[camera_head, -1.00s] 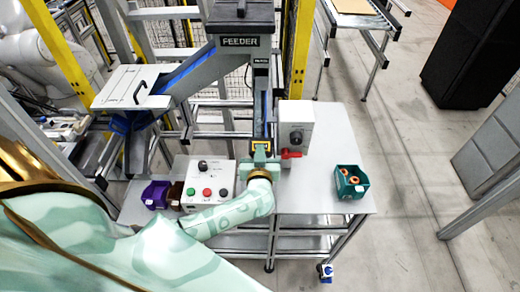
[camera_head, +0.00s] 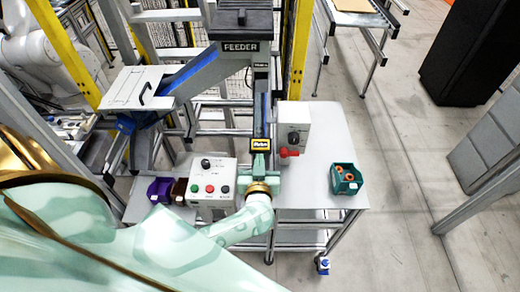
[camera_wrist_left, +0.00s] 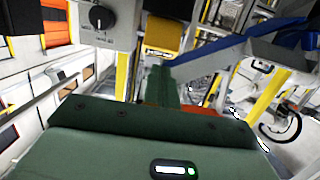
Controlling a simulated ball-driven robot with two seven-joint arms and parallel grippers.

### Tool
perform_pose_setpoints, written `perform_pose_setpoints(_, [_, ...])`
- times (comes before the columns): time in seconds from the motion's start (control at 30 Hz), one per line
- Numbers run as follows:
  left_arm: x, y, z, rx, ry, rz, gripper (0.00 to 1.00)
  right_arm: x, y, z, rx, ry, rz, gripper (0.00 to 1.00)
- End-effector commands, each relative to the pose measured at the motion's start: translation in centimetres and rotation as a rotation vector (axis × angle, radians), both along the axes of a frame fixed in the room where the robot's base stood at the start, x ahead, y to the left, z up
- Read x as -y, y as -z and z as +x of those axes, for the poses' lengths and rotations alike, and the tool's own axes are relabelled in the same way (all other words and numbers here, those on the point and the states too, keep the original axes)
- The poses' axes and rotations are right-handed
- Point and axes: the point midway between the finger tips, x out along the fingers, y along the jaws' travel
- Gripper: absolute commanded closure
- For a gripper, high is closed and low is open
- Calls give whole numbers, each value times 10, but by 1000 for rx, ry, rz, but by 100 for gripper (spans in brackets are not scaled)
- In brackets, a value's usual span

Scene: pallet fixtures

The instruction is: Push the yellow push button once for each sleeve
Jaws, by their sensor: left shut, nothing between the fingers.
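The yellow push button (camera_head: 259,144) sits at the lower end of the feeder chute, with a dark label on it. In the left wrist view a yellow block (camera_wrist_left: 163,33) shows above the fingers. My left gripper (camera_head: 260,160) is shut and empty, just in front of the yellow button. Its green fingers (camera_wrist_left: 162,72) point toward it; a small gap seems to lie between, but I cannot be sure they are apart. Orange sleeves (camera_head: 347,174) lie in a teal bin (camera_head: 334,181) on the right of the table. My right gripper is not in view.
A grey box with a black knob and red handle (camera_head: 288,153) stands right of the button. The table (camera_head: 328,130) is clear behind the teal bin.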

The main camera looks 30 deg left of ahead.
Motion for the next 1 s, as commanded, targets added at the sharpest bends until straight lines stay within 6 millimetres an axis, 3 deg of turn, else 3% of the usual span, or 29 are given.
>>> perform_pose_setpoints(0.1, [12, -3, -20, 0, -2, -3, 100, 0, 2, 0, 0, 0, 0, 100])
perform_pose_setpoints(0.3, [24, -8, -39, 2, 0, 0, 100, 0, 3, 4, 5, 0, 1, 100])
perform_pose_setpoints(1.0, [27, -10, -43, 3, 0, 1, 100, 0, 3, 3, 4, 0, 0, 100])
